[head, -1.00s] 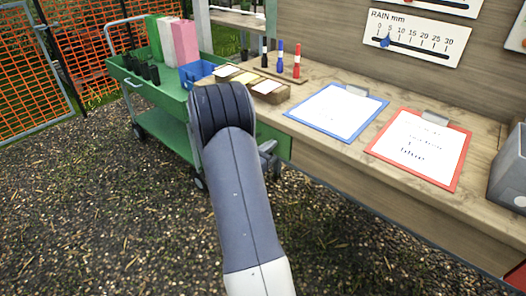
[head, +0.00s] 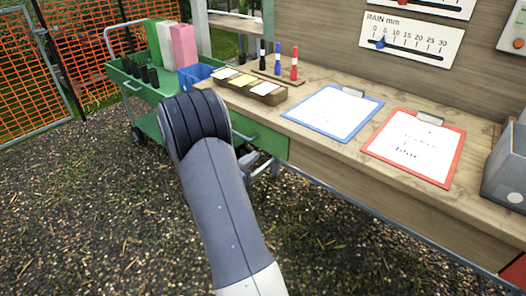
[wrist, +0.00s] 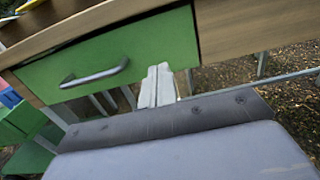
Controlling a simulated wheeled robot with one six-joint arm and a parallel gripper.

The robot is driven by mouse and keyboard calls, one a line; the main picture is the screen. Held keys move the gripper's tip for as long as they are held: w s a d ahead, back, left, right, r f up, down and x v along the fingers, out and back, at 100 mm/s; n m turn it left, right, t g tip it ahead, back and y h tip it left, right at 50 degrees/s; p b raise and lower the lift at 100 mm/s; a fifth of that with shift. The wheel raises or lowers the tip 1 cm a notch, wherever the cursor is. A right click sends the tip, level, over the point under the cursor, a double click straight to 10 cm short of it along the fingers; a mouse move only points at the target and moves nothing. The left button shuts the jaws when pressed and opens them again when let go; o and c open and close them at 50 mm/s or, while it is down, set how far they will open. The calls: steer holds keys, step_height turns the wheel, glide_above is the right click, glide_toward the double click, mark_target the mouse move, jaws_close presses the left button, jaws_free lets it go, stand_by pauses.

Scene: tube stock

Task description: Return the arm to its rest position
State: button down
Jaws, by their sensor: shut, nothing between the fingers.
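My arm reaches up from the bottom of the head view, its elbow in front of the bench's left end. My gripper (wrist: 158,86) shows in the wrist view as two pale fingers held together, with nothing between them. It is in front of the bench's green drawer (wrist: 110,62), near the drawer's right edge; I cannot tell whether it touches. The drawer has a grey handle (wrist: 95,77) and looks shut. In the head view the gripper is mostly hidden behind my arm.
The wooden bench (head: 330,93) carries a blue clipboard (head: 332,112), a red clipboard (head: 413,147), a card box (head: 250,87), several markers (head: 277,58) and a grey bin (head: 506,170). A green trolley (head: 143,90) stands at the left. The gravel in front is clear.

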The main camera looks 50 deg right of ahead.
mark_target(273, 142)
steer(key=a, duration=0.6)
steer(key=shift+a, duration=0.15)
steer(key=shift+s, duration=0.1)
steer(key=d, duration=1.4)
steer(key=shift+w, duration=0.2)
steer(key=shift+r, duration=0.1)
